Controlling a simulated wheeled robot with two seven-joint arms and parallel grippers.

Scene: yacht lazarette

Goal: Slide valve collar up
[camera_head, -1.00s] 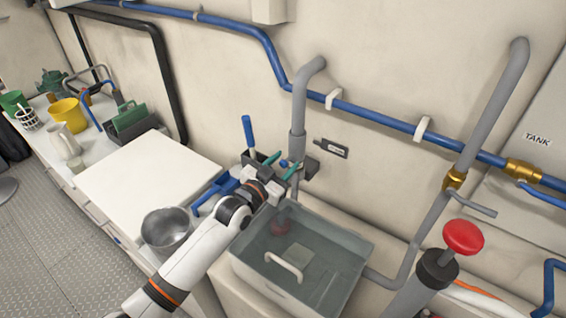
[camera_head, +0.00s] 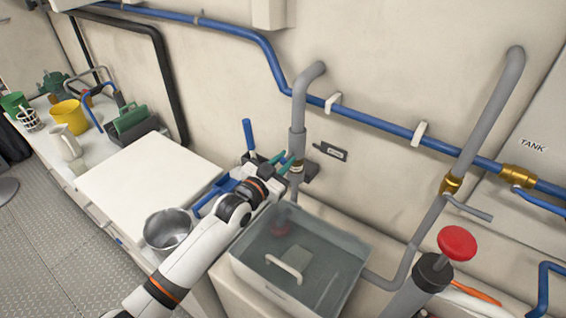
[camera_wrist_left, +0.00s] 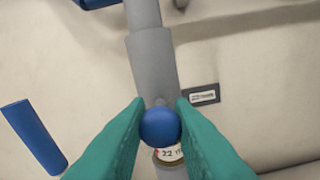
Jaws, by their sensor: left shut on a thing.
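The valve collar (camera_head: 297,142) is a wider grey sleeve on the upright grey pipe below its bend. In the left wrist view the collar (camera_wrist_left: 152,62) has a round blue knob (camera_wrist_left: 160,127) at its front. A pale ring with printed marks, partly reading "22", shows just below the knob. My left gripper (camera_head: 285,163) has teal fingers and reaches the pipe from the left. In the left wrist view its fingers (camera_wrist_left: 159,104) are shut on the collar, one on each side, with the knob between them. My right gripper is not in view.
A clear-walled basin of water (camera_head: 349,272) stands below the pipe. A blue pipe (camera_head: 376,117) runs along the wall behind. A small label plate (camera_head: 333,151) is right of the collar. A metal pot (camera_head: 167,231) and a white board (camera_head: 150,178) lie left. A red-knobbed pump (camera_head: 457,243) stands right.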

